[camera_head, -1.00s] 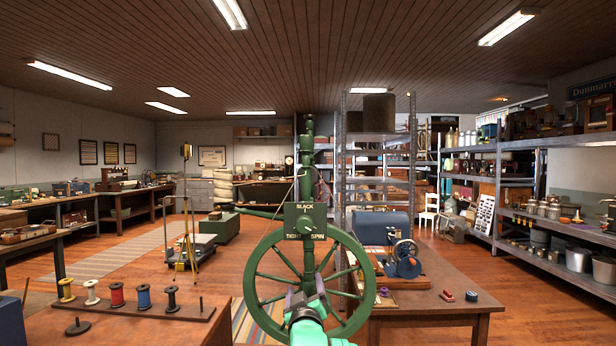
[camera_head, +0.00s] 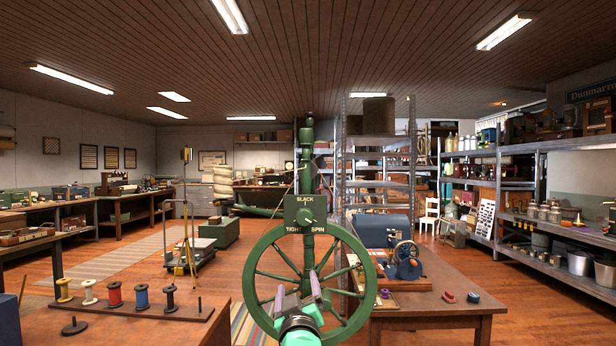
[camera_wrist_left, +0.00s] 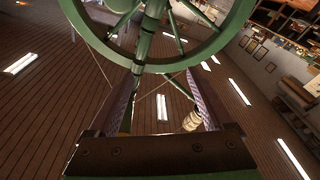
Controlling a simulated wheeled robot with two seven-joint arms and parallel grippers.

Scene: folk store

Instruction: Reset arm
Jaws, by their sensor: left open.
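My left gripper (camera_head: 297,284) is in the lower middle of the head view, in front of the green spinning wheel (camera_head: 248,292). It is open, with its two fingers spread and pointing up and away. Nothing shows between the fingers. In the left wrist view the open fingers (camera_wrist_left: 160,80) point toward the wheel rim (camera_wrist_left: 175,66), and the view is tilted toward the ceiling. I cannot tell whether the fingers touch the wheel. A green sign plate with a knob (camera_head: 305,215) stands above the gripper. My right gripper does not show.
A wooden table (camera_head: 440,290) at right holds a blue machine (camera_head: 405,262). A bench at left (camera_head: 130,328) holds a rack of thread spools (camera_head: 115,294). A trolley (camera_head: 190,258) stands beyond. Open floor (camera_head: 545,320) lies at lower right.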

